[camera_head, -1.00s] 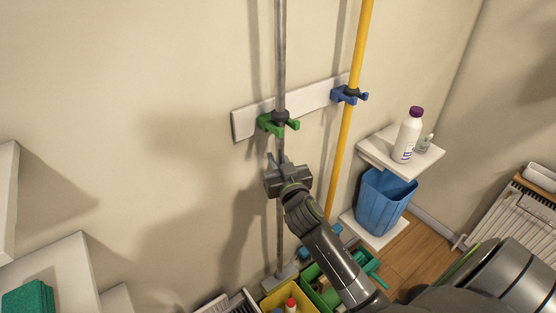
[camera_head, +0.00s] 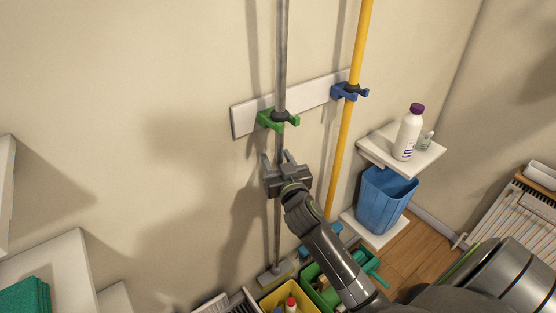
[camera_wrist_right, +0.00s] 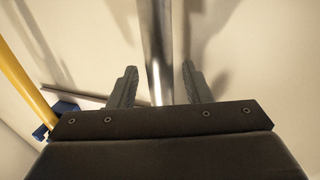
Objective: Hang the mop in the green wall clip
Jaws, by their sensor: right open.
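The mop (camera_head: 281,60) is a long grey pole, nearly upright against the wall, with its flat head (camera_head: 276,276) low behind the bins. Its pole passes at the green wall clip (camera_head: 277,119), where a dark collar on the pole sits at the clip's prongs. My right gripper (camera_head: 277,160) is open just below the clip, its fingers to either side of the pole. In the right wrist view the pole (camera_wrist_right: 156,50) runs between the two spread fingers (camera_wrist_right: 158,88), apart from both. The green clip is not visible there. My left gripper is not in view.
A yellow pole (camera_head: 352,130) hangs in a blue clip (camera_head: 348,92) to the right. A white shelf (camera_head: 430,156) holds a bottle (camera_head: 408,133); a blue bin (camera_head: 384,200) stands below. Yellow (camera_head: 290,293) and green bins crowd the floor.

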